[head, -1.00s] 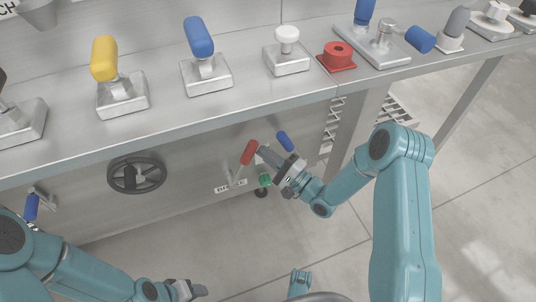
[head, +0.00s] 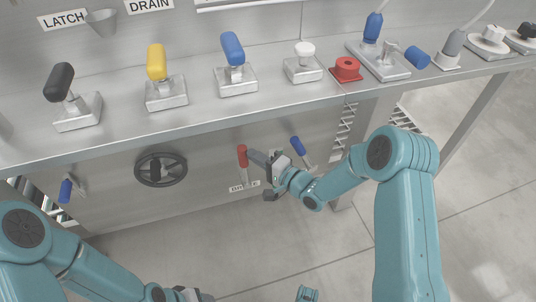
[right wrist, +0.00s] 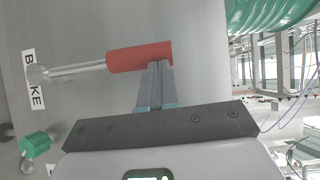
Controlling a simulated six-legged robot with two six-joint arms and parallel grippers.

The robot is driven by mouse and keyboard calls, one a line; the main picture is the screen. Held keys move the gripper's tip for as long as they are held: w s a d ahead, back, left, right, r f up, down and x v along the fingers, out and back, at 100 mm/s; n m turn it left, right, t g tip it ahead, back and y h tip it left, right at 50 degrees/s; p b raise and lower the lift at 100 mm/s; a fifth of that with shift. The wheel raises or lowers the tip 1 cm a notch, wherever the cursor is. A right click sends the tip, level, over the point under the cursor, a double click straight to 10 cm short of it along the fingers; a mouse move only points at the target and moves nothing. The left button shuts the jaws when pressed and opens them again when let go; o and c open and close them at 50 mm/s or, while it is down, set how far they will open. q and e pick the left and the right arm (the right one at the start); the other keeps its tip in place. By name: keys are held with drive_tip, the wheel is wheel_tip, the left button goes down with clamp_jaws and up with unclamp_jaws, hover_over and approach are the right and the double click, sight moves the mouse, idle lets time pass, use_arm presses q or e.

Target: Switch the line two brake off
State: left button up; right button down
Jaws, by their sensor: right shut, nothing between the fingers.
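The brake lever has a red grip (head: 242,156) on a metal rod and stands upright on the front panel below the counter. Its label (head: 244,187) is partly covered in the head view; in the right wrist view the label (right wrist: 35,80) reads as part of "BRAKE". My right gripper (head: 253,155) is shut and empty, with its fingertips right beside the red grip. In the right wrist view the closed fingertips (right wrist: 158,66) lie at the edge of the red grip (right wrist: 140,56); whether they touch cannot be told. My left gripper (head: 200,296) is at the bottom edge, mostly cut off.
A blue-handled lever (head: 298,146) is just right of my right gripper. A black handwheel (head: 160,169) and another blue handle (head: 66,190) are to the left. A green knob (right wrist: 40,144) sits near the label. The counter (head: 120,143) overhangs the panel.

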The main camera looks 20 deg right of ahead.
sight(240, 158)
drive_tip(key=a, duration=0.1)
drive_tip(key=a+n+h, duration=0.1)
drive_tip(key=a, duration=0.1)
drive_tip(key=a+n+g, duration=0.1)
drive_tip(key=shift+w+a+r, duration=0.15)
drive_tip(key=shift+a+r, duration=0.15)
drive_tip(key=a, duration=0.2)
drive_tip(key=shift+a+f+n, duration=0.2)
drive_tip(key=shift+a+n, duration=0.1)
drive_tip(key=shift+a, duration=0.2)
drive_tip(key=shift+r, duration=0.1)
